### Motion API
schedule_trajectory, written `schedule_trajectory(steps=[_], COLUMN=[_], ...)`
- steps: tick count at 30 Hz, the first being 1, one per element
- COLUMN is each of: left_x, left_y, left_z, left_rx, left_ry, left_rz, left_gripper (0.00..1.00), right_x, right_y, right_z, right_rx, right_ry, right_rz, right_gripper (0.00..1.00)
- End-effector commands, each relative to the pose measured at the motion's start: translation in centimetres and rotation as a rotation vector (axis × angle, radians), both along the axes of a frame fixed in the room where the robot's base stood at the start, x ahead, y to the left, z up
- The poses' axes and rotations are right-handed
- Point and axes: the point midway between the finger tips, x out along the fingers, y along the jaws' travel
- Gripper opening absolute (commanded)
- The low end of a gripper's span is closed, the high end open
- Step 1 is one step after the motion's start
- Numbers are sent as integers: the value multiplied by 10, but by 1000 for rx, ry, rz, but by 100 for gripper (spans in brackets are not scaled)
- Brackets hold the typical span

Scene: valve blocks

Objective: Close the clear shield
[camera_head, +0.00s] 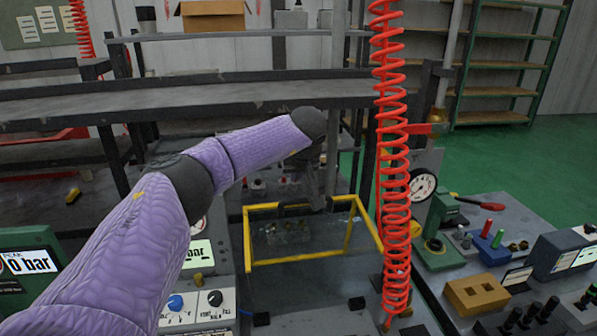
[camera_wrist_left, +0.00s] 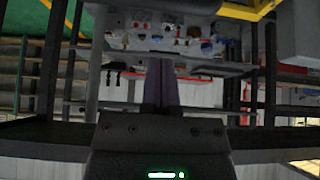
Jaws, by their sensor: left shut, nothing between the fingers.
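The clear shield (camera_head: 248,240) is a see-through panel in a yellow frame, in the middle of the head view. It stands tilted over the grey bench, and I see small fittings through it. My left arm reaches in from the left, and my left gripper (camera_head: 318,203) points down by the shield's far edge. I cannot tell whether it touches the frame. In the left wrist view the two fingers (camera_wrist_left: 161,84) are together with nothing between them. A yellow bar (camera_wrist_left: 245,11) crosses that view's top right corner. My right gripper is not in view.
A red coiled hose (camera_head: 391,160) hangs close to the right of the shield. A gauge (camera_head: 423,187) and a bench with a green vise-like block, a tan block (camera_head: 476,294) and knobs lie to the right. A dark shelf rail (camera_head: 180,98) runs behind my arm.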

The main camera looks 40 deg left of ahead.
Motion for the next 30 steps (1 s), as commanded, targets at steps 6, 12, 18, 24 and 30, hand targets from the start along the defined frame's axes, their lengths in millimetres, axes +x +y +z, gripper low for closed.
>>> schedule_trajectory(steps=[6, 12, 18, 24, 30], left_x=[14, 17, 5, -4, -5], left_y=[15, 20, 5, -6, -8], left_z=[-34, -45, -43, -43, -43], left_rx=[-2, -1, -2, -1, -2], left_ry=[1, -2, 0, -2, -1], left_rz=[0, -8, -7, -5, -4], left_gripper=[0, 0, 0, 0, 0], right_x=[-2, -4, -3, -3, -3], right_y=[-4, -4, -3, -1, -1], right_z=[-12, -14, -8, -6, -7], right_rx=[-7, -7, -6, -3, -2], right_ry=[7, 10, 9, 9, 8], right_rz=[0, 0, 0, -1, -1], right_gripper=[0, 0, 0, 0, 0])
